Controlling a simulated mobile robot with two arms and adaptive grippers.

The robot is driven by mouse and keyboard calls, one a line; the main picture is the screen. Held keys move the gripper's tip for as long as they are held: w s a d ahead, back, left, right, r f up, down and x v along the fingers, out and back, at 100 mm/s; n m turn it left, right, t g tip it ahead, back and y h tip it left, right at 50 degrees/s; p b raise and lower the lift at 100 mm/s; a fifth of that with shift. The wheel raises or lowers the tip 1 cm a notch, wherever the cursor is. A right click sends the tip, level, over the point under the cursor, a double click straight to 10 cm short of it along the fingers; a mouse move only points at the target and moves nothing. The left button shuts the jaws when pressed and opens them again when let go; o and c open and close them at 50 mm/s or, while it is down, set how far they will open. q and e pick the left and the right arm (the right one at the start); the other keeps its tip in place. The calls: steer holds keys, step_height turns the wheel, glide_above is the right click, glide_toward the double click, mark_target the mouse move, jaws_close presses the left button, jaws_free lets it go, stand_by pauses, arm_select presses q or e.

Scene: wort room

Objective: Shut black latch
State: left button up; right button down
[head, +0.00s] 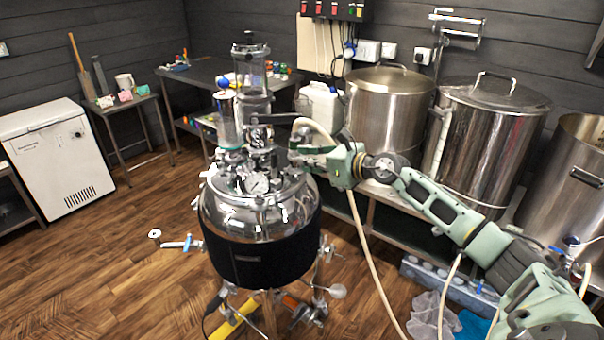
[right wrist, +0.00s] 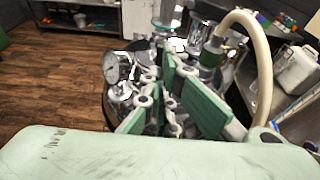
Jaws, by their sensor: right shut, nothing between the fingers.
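A steel vessel with a black jacket (head: 262,262) stands in the middle of the head view, with a shiny domed lid and a glass column on top. A short black bar (head: 283,118), which looks like the black latch, sticks out to the right from the fittings at the column's foot. My right gripper (head: 294,154) is just below this bar, over the lid's right side. It is shut and empty. In the right wrist view its fingers (right wrist: 168,88) reach over the lid fittings and hide part of them; I cannot pick out the latch there. My left gripper is not in view.
A round gauge (head: 256,183) stands on the lid, close to my gripper. A pale hose (head: 318,130) arches past my right wrist. Large steel pots (head: 487,130) stand behind my right arm. The wooden floor (head: 120,255) is open at left.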

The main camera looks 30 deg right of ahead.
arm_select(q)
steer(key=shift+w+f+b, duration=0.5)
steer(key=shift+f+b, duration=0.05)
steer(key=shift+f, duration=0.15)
arm_select(e)
steer(key=shift+s+d+r, duration=0.1)
steer(key=shift+d+r, duration=0.05)
steer(key=shift+r, duration=1.25)
steer(key=shift+s+d+r, duration=0.1)
steer(key=shift+r, duration=1.3)
